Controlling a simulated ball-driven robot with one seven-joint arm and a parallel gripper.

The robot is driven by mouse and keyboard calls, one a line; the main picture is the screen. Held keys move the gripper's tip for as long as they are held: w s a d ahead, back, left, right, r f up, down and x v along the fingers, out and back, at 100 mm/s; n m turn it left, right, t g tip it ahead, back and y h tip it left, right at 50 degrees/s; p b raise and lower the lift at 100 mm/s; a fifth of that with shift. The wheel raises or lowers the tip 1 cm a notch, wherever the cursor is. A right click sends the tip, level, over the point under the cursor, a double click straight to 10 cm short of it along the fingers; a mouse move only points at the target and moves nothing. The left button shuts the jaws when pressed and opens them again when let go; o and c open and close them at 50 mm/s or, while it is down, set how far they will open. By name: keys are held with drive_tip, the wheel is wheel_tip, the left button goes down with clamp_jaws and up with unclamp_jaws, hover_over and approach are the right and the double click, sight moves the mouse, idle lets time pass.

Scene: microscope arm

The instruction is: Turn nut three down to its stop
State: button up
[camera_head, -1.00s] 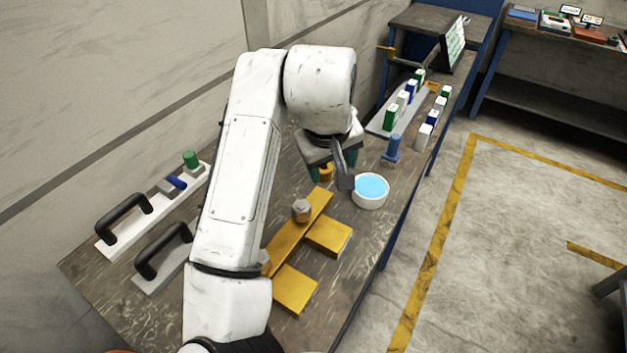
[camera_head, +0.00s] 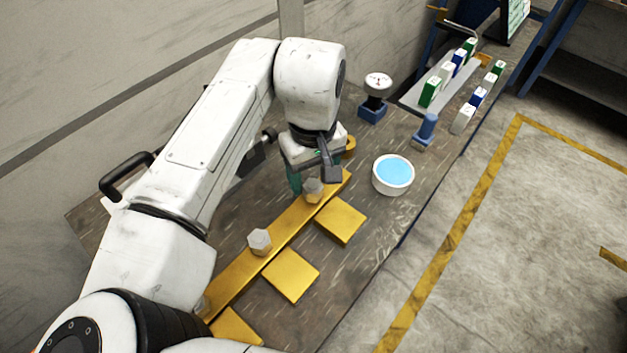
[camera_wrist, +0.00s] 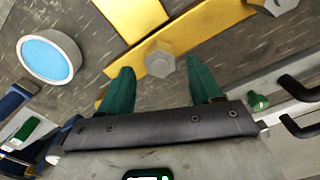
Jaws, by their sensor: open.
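A yellow bar (camera_head: 285,229) lies along the bench with grey hex nuts standing on it. The far-end nut (camera_head: 314,191) is beside my gripper (camera_head: 313,178). A second nut (camera_head: 260,241) stands nearer me, and a grey piece (camera_head: 203,304) at the near end is mostly hidden by my arm. No number shows, so I cannot tell which is nut three. In the wrist view my gripper (camera_wrist: 162,70) is open, its green fingers either side of the far-end nut (camera_wrist: 160,60) in the picture. Nothing is gripped; the height gap is unclear.
Yellow plates (camera_head: 341,221) stick out from the bar's right side. A white dish of blue liquid (camera_head: 393,177) stands right of my gripper. A blue peg (camera_head: 425,130) and several coloured blocks (camera_head: 462,118) stand farther back. A black handle (camera_head: 124,176) is at left.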

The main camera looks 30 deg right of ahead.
sight(313, 186)
drive_tip(key=shift+f, duration=1.75)
drive_tip(key=shift+c, duration=0.5)
drive_tip(key=c, duration=0.9)
